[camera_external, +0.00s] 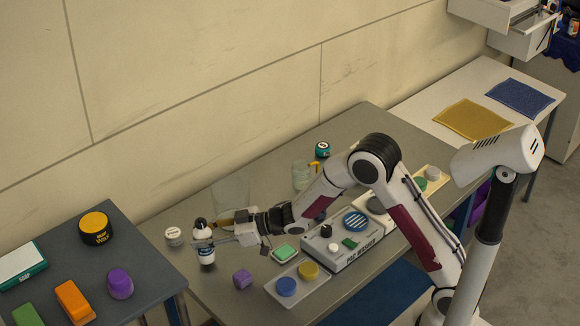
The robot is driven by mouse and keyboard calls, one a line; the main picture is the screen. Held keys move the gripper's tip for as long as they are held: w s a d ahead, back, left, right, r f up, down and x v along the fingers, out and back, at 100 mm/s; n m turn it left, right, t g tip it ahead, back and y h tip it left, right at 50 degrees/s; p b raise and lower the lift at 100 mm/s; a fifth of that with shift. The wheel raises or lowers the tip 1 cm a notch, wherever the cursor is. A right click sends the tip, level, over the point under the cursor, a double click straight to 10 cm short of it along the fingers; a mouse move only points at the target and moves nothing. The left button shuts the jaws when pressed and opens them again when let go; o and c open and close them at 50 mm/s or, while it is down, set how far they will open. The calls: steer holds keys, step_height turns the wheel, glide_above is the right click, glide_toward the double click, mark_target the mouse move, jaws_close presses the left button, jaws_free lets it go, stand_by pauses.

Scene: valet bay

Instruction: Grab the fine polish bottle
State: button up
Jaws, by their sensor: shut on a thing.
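A small white bottle (206,256) with a dark cap and dark label stands upright near the left end of the grey table (160,222). Its label is too small to read, so I cannot confirm that it is the fine polish. My gripper (205,242) reaches it from the right and is shut on it, with the fingers around its upper part. The fingers partly cover the bottle. I cannot tell whether its base touches the table.
A grey-lidded jar (174,236) stands left of the bottle. The pad washer (345,255) stands beyond. A side table (140,262) is at left.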

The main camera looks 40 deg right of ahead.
mark_target(200, 219)
steer(key=shift+r, duration=4.15)
